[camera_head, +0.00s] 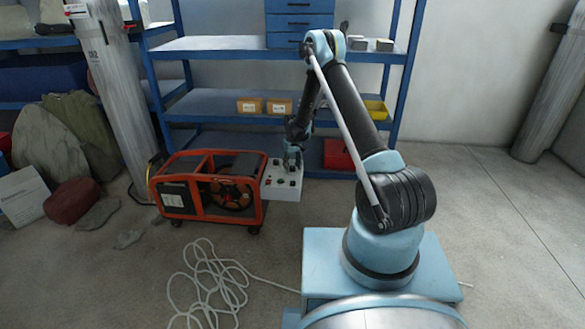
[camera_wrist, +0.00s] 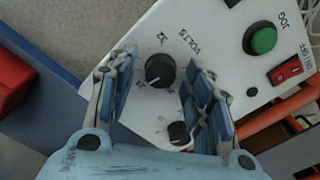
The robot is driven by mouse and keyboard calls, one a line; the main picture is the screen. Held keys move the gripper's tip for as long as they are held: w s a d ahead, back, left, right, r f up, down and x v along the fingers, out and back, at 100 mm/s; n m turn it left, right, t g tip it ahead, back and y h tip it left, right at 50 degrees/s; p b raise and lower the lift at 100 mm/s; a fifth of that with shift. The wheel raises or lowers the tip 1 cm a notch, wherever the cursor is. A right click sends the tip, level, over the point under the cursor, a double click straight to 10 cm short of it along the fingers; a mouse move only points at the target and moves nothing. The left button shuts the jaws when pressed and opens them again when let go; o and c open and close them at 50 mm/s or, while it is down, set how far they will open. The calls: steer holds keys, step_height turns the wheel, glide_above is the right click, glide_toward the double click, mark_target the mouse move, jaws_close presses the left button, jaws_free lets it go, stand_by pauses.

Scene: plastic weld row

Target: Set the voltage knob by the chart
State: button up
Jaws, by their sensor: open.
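The voltage knob (camera_wrist: 160,71) is a round black knob under the word VOLTS on a white panel (camera_wrist: 215,30). It carries a light pointer line, and small numbers stand around it, one of which looks like 32. My gripper (camera_wrist: 161,66) is open, with one blue-padded finger on each side of the knob; I cannot tell whether either finger touches it. In the head view my gripper (camera_head: 291,160) hangs over the white control box (camera_head: 285,193) and hides part of its top. No readable chart shows; a white card with unreadable text (camera_head: 22,196) is at the left.
A second black knob (camera_wrist: 178,132) sits close to the fingers. A green JOG button (camera_wrist: 263,40) and a red switch (camera_wrist: 285,71) are on the same panel. An orange-framed machine (camera_head: 208,188) stands beside the box. A blue shelf (camera_head: 225,48) is behind; white cable (camera_head: 210,285) lies on the floor.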

mark_target(292, 167)
step_height(292, 167, up, 12)
steer(key=shift+f, duration=0.15)
stand_by(0.4)
